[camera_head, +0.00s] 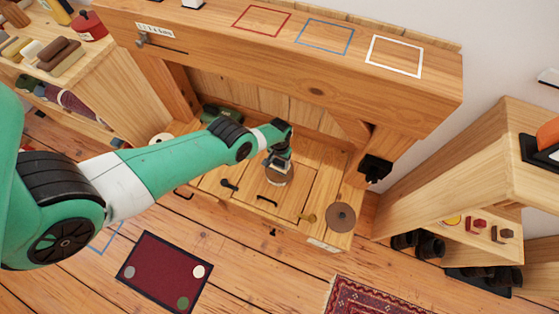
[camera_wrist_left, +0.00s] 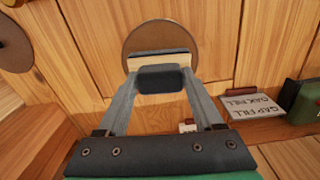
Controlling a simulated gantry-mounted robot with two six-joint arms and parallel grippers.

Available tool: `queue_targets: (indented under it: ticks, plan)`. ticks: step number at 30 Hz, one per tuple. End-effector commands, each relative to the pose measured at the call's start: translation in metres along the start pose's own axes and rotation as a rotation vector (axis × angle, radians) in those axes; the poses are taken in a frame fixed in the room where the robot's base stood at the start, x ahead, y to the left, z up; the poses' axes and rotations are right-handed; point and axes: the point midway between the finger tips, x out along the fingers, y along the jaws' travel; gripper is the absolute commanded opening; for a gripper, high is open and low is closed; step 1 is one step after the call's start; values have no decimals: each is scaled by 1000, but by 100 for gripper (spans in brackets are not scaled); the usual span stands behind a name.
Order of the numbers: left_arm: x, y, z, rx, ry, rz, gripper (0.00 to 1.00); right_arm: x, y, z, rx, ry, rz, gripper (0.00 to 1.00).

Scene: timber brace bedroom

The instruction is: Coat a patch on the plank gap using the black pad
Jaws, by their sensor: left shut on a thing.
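My left gripper (camera_head: 277,162) reaches down over the lower wooden deck (camera_head: 232,181) of the timber bench. In the left wrist view its two fingers (camera_wrist_left: 163,84) are shut on a small block with a pale wooden part and a dark face, which looks like the black pad (camera_wrist_left: 160,78). A round brown disc (camera_wrist_left: 160,37) lies just beyond the pad; it also shows under the gripper in the head view (camera_head: 279,179). I cannot tell whether pad and disc touch. Seams run between the deck planks; which is the gap is unclear. My right gripper is not in view.
Another brown disc (camera_head: 341,217) lies at the deck's right end. A thick beam (camera_head: 280,52) with red, blue and white outlines overhangs the deck. A green container (camera_wrist_left: 304,101) and a lettered card (camera_wrist_left: 254,107) stand nearby. A dark red mat (camera_head: 163,270) lies on the floor.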

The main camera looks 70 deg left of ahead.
Motion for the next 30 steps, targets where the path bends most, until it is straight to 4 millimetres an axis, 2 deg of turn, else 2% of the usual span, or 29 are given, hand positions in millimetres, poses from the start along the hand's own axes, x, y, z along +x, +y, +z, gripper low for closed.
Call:
queue_targets:
  ticks: [30]
  plan:
    - [9,0,0,0,0,0,24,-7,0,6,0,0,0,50]
